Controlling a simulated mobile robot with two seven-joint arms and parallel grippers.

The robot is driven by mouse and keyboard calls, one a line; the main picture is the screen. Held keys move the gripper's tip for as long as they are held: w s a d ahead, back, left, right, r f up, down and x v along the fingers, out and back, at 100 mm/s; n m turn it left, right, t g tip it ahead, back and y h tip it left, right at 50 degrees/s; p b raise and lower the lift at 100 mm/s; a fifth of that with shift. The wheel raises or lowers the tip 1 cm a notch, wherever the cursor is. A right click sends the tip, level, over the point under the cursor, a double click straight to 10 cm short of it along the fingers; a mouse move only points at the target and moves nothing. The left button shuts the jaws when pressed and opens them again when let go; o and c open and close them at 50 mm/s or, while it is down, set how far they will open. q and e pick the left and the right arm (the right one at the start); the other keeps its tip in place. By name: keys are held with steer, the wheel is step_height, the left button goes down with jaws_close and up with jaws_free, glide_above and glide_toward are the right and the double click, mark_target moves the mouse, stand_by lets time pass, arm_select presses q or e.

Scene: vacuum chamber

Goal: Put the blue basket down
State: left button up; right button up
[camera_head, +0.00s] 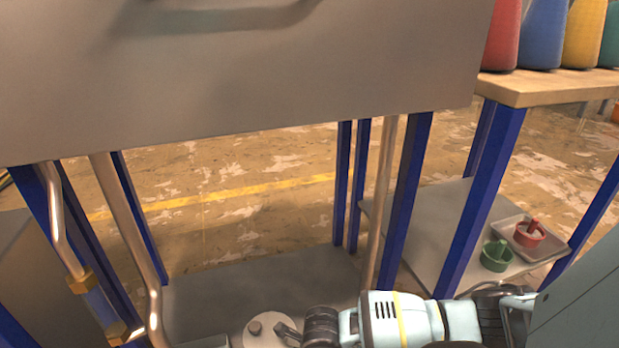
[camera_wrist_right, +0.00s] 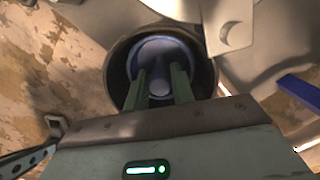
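In the right wrist view, a blue basket (camera_wrist_right: 158,54) sits within a dark round rim. It is seen from above, and its upright handle is between the two green fingers of my right gripper (camera_wrist_right: 161,80). The fingers are on either side of the handle. I cannot tell whether they press on it or stand slightly apart, nor whether the basket rests on anything. In the head view, an arm of mine comes in from the right along the bottom edge; its gripper and the blue basket are not visible there. My left gripper is in neither view.
A grey metal box (camera_head: 240,85) on blue legs fills the upper head view. At right, a wooden tabletop (camera_head: 545,87) bears several coloured vessels. On a low shelf (camera_head: 440,212) are a green basket (camera_head: 496,256) and a grey tray (camera_head: 565,250) with a red basket (camera_head: 529,235).

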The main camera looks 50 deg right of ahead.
steer(key=o, duration=0.3)
steer(key=shift+r, duration=0.1)
step_height(320, 180, up, 13)
steer(key=s+p, duration=0.1)
steer(key=p, duration=0.4)
steer(key=shift+s+d+p, duration=0.2)
steer(key=shift+d+p, duration=0.1)
steer(key=shift+p, duration=0.1)
